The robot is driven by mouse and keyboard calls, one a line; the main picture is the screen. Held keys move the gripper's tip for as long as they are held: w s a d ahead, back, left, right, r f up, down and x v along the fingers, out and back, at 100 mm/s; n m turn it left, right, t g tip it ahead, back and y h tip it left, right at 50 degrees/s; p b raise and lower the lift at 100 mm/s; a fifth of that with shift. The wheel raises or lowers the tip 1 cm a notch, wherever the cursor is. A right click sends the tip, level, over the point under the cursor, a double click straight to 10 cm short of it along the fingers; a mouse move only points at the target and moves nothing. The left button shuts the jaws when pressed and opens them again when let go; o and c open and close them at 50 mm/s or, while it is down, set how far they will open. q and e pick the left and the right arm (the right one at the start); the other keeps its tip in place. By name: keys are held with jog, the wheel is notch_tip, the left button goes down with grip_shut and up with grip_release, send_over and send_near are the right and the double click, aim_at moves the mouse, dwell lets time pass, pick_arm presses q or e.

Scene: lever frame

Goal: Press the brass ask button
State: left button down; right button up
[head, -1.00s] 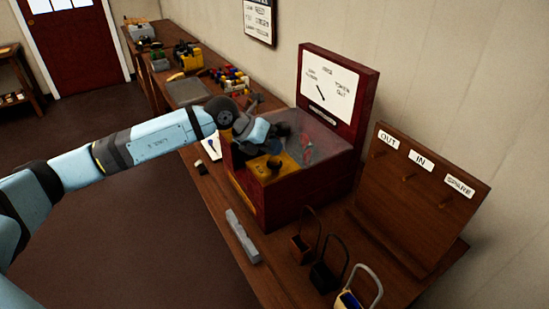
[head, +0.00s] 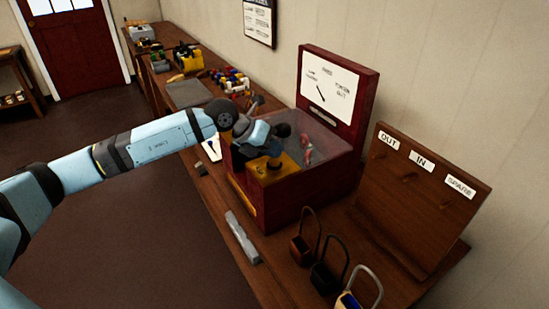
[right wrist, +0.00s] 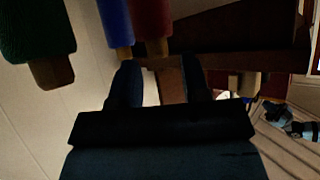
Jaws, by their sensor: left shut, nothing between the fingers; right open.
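The dark red box (head: 310,185) stands on the bench with a glass-like top and an upright dial board (head: 337,88) at its back. A brass-yellow panel (head: 260,178) lies at its front left corner, with a small dark round knob (head: 274,164) on it. I cannot tell whether this knob is the ask button. My left gripper (head: 270,149) is shut and empty, just above the panel; its arm hides part of the box's left side. Contact cannot be made out. My right gripper (right wrist: 160,80) is open and empty in the right wrist view.
A wooden board labelled OUT, IN and SPARE (head: 420,200) stands to the right. Green (right wrist: 38,30), blue (right wrist: 116,22) and red (right wrist: 151,20) rods show near the right gripper.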

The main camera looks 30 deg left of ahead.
pick_arm(q)
jog(key=shift+r+p, duration=0.3)
jog(key=shift+r, duration=0.5)
jog(key=shift+r+p, duration=1.3)
jog(key=shift+r, duration=1.2)
